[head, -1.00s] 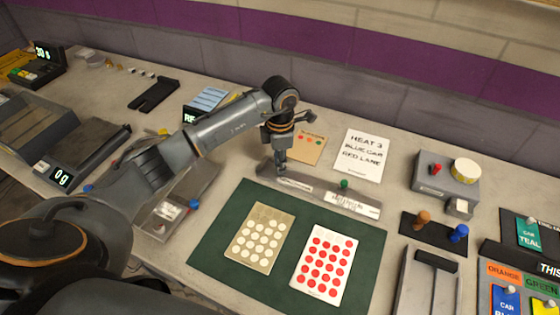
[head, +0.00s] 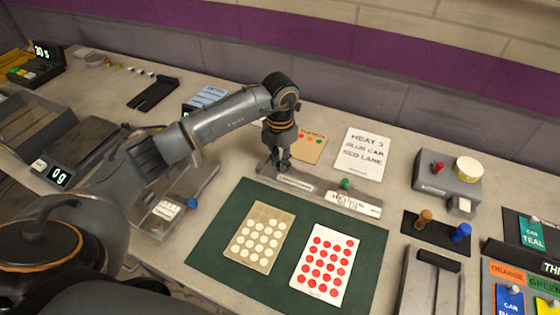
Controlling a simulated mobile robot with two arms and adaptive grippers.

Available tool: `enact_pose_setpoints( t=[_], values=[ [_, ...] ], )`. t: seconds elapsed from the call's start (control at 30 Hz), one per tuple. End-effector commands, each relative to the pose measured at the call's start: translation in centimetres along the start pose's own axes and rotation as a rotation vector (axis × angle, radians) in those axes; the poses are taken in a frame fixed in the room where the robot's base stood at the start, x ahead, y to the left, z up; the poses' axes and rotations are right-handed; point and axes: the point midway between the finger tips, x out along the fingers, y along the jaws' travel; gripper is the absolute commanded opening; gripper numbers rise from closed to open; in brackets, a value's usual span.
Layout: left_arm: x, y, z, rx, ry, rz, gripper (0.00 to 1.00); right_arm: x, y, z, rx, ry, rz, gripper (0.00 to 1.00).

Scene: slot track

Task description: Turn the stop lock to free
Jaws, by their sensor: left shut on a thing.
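My left gripper (head: 281,163) points down at the left end of a long grey bar (head: 315,190) that lies along the back edge of the green mat. It is shut on a small part there, which the fingers hide. I cannot tell if that part is the stop lock. A green knob (head: 345,183) and a white label (head: 350,201) with unreadable print sit further right on the bar. My right gripper is not in view.
The green mat (head: 215,235) holds a card with pale dots (head: 262,236) and a card with red dots (head: 325,264). A sign reading "HEAT 3 BLUE CAR RED LANE" (head: 362,153) lies behind the bar. A grey box (head: 445,179) and brown and blue knobs stand right.

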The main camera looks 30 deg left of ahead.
Motion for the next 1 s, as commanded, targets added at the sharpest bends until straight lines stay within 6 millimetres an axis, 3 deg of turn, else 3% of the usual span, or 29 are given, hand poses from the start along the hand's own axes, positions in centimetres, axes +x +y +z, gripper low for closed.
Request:
enact_pose_setpoints(
  t=[1.0],
  values=[
    [-0.13, 0.01, 0.09, -0.967, -0.003, 0.0, 0.0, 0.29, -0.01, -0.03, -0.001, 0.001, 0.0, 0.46]
  ],
)
